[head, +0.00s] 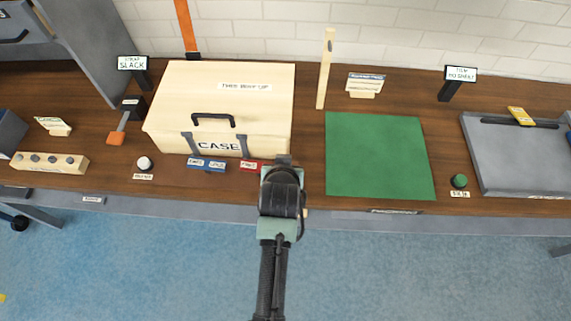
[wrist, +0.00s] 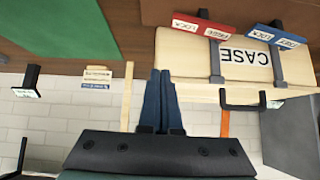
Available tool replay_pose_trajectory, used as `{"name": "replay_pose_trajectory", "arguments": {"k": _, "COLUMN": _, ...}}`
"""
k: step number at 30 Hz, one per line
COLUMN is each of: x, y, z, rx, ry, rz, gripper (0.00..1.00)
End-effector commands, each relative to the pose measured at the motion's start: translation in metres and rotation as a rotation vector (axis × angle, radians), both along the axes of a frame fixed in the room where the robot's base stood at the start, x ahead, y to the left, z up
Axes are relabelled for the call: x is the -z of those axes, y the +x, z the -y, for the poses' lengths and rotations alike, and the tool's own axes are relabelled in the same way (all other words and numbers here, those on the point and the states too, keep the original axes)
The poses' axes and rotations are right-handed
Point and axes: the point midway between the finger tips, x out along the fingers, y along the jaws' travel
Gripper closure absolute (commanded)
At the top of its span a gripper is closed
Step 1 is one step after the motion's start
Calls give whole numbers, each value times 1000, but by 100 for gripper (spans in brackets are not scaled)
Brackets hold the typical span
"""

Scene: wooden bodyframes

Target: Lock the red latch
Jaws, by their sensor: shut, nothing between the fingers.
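The wooden case (head: 177,135) stands closed on the bench, with CASE written on its front. The red latch (head: 250,166) is at the lower right of the case front, a red bar with a white label at the foot of a grey strap. It also shows in the wrist view (wrist: 188,24), upside down, its label partly reading LOCK. My gripper (head: 283,160) is just right of the red latch, near the case's right front corner. In the wrist view its fingers (wrist: 160,74) are together and empty, apart from the latch. My wrist may hide the latch's right end.
A matching blue latch (head: 206,163) sits left of the red one. A green mat (head: 380,155) lies to the right, with an upright wooden post (head: 325,70) behind. A white knob (head: 144,163) and an orange-ended lever (head: 116,138) stand left of the case.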

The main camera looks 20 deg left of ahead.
Motion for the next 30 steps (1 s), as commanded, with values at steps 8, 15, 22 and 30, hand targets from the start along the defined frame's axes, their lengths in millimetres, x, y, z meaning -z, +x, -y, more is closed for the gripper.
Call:
{"name": "replay_pose_trajectory", "arguments": {"k": 8, "x": -21, "y": -21, "z": 11, "rx": 1, "ry": 0, "rz": 0, "gripper": 100}}
{"name": "replay_pose_trajectory", "arguments": {"k": 15, "x": -26, "y": -25, "z": 13, "rx": 1, "ry": -1, "rz": -1, "gripper": 100}}
{"name": "replay_pose_trajectory", "arguments": {"k": 22, "x": -26, "y": -25, "z": 12, "rx": 1, "ry": -1, "rz": -1, "gripper": 100}}
{"name": "replay_pose_trajectory", "arguments": {"k": 30, "x": -26, "y": -25, "z": 12, "rx": 1, "ry": -1, "rz": 0, "gripper": 100}}
